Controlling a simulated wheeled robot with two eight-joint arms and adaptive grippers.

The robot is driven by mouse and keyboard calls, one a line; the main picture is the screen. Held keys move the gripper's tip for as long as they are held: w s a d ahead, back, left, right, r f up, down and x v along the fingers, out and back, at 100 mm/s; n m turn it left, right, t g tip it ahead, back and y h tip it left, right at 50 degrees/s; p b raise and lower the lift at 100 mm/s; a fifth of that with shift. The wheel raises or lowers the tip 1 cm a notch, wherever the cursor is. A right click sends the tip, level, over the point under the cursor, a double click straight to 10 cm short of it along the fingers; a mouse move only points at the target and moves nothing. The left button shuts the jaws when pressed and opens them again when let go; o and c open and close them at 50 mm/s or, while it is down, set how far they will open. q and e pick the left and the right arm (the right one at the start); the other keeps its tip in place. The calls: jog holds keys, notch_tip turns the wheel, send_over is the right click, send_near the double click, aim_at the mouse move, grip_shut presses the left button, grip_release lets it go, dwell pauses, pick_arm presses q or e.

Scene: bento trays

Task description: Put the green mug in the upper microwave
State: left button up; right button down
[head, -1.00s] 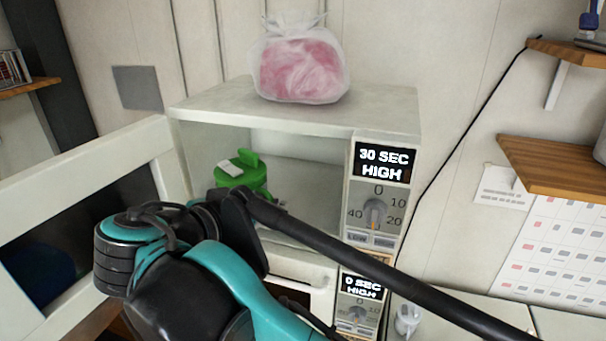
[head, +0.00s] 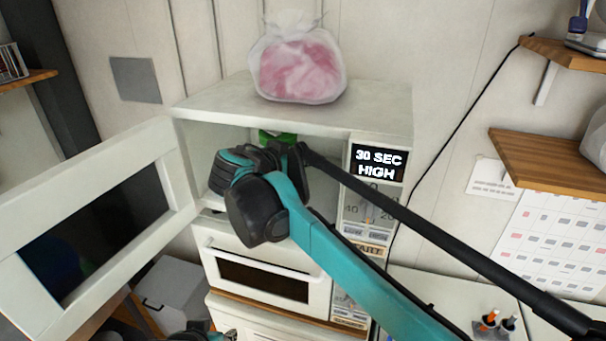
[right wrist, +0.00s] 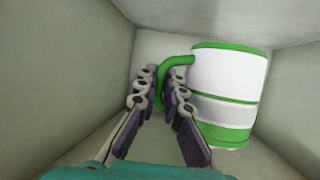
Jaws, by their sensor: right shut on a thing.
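The green mug (right wrist: 229,88), white with green bands and a green handle, looks upright inside the upper microwave (head: 215,101). In the head view only a bit of the mug's green (head: 268,135) shows behind my arm. My right gripper (right wrist: 158,76) is inside the cavity, shut on the mug's handle at the left of the cup. In the head view my right wrist hides the fingers. The microwave's door (head: 160,140) stands wide open to the left. Whether the mug touches the cavity floor is unclear.
A pink-filled bag (head: 298,65) sits on top of the upper microwave. A lower microwave (head: 262,262) with its door shut is below. The display (head: 378,163) reads 30 SEC HIGH. Wooden shelves (head: 550,165) are on the right wall. The cavity walls are close around the gripper.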

jog(key=shift+f, duration=0.55)
jog(key=shift+s+f, duration=0.2)
jog(key=shift+f, duration=0.3)
jog(key=f, duration=0.1)
jog(key=f+p, duration=0.1)
jog(key=f, duration=0.1)
jog(key=shift+w, duration=0.25)
jog(key=shift+w+d+f, duration=0.1)
jog(key=shift+w+f, duration=0.1)
jog(key=shift+w, duration=0.05)
jog(key=shift+s, duration=0.1)
jog(key=shift+f, duration=0.1)
jog(key=c, duration=1.6)
grip_release()
jog(key=shift+c, duration=0.2)
